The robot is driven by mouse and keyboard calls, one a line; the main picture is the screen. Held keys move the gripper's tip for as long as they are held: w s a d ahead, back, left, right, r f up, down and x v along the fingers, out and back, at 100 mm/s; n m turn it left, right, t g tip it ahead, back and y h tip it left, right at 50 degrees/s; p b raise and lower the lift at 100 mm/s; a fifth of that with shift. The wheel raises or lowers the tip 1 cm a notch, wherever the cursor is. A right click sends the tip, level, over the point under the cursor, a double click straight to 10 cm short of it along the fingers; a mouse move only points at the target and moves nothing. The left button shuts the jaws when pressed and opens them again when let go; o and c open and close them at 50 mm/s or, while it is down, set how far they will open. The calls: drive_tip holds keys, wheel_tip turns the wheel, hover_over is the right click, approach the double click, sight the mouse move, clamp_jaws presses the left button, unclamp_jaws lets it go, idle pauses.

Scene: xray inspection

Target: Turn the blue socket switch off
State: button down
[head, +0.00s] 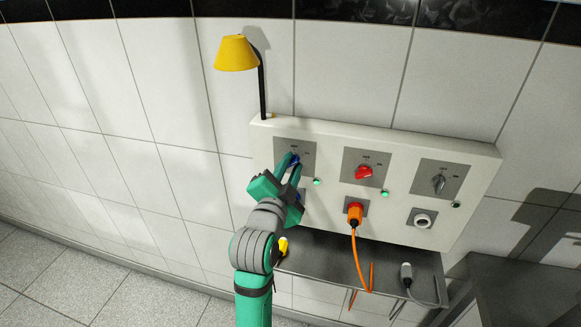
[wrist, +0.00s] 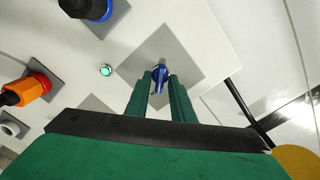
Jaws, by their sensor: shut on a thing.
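The blue switch (head: 295,160) is a rotary knob on a grey square plate at the upper left of the white panel. In the wrist view the blue switch (wrist: 160,74) sits between the two green fingertips. My gripper (head: 290,166) is shut on it, one finger on each side, as the wrist view (wrist: 161,84) shows. Its handle points down between the fingers in that view. A blue plug (wrist: 92,8) sits in the socket below the switch; my gripper mostly hides it in the head view. A green indicator (wrist: 105,70) is near this socket.
The red switch (head: 363,172) and grey switch (head: 439,183) are to the right on the white panel (head: 330,135). An orange plug (head: 355,212) with a cable is below the red one. A yellow lamp (head: 236,54) stands on the panel's top left. A metal tray (head: 335,258) is below.

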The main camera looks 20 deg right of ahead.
drive_tip(key=n, duration=0.5)
drive_tip(key=shift+n, duration=0.3)
drive_tip(key=n, duration=0.3)
drive_tip(key=shift+w+a, duration=0.1)
drive_tip(key=shift+a, duration=0.05)
drive_tip(key=shift+n, duration=0.6)
drive_tip(key=c, duration=1.8)
unclamp_jaws()
drive_tip(key=shift+r, duration=0.1)
drive_tip(key=shift+c, duration=0.2)
drive_tip(key=v, duration=1)
drive_tip(key=shift+s+a, duration=0.3)
drive_tip(key=shift+s+d, duration=0.1)
drive_tip(key=shift+s, duration=0.05)
